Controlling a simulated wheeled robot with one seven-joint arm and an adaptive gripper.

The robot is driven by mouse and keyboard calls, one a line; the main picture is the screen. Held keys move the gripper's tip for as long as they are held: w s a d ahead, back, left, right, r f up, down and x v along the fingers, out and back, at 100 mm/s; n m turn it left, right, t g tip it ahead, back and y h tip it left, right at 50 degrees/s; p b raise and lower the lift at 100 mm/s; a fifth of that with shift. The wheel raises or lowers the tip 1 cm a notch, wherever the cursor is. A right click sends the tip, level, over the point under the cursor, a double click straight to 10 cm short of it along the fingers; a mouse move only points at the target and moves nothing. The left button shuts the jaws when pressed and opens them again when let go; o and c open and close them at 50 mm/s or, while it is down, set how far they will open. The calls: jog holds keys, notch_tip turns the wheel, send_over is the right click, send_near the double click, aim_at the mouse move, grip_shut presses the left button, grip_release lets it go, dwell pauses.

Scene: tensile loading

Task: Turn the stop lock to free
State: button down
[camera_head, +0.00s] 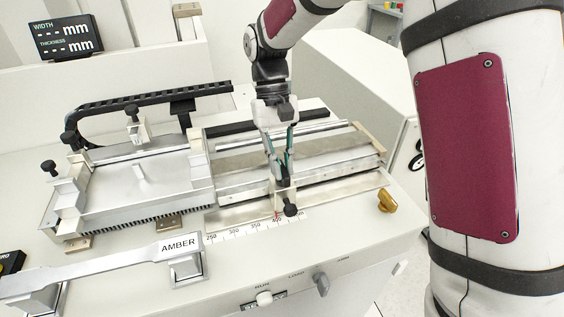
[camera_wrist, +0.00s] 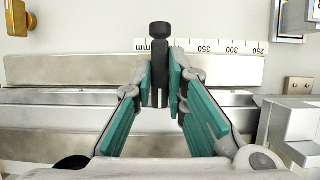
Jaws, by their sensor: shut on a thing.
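The stop (camera_head: 285,196) is a light metal block on the front rail, beside the 400 end of the millimetre scale, with a red pointer line under it. The stop lock is a black knob (camera_head: 291,210) at its front; in the wrist view it shows as a dark stem with a rounded head (camera_wrist: 160,29). My gripper (camera_head: 281,180) reaches down from above and is shut on the stop lock. In the wrist view, the teal-padded fingers (camera_wrist: 162,78) stand on either side of the stem. The lower stem is partly hidden between them, and I cannot read the lock's setting.
A brass knob (camera_head: 386,202) sits right of the stop. A metal fixture with black knobs (camera_head: 130,185) stands left. A black cable chain (camera_head: 150,98) lies behind.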

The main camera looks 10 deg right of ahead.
dwell(0.4)
jog(key=c, duration=1.6)
grip_release()
jog(key=shift+r, duration=0.1)
jog(key=v, duration=1.1)
jog(key=shift+w+r, duration=0.2)
jog(key=shift+r, duration=0.15)
jog(key=shift+s+a, duration=0.1)
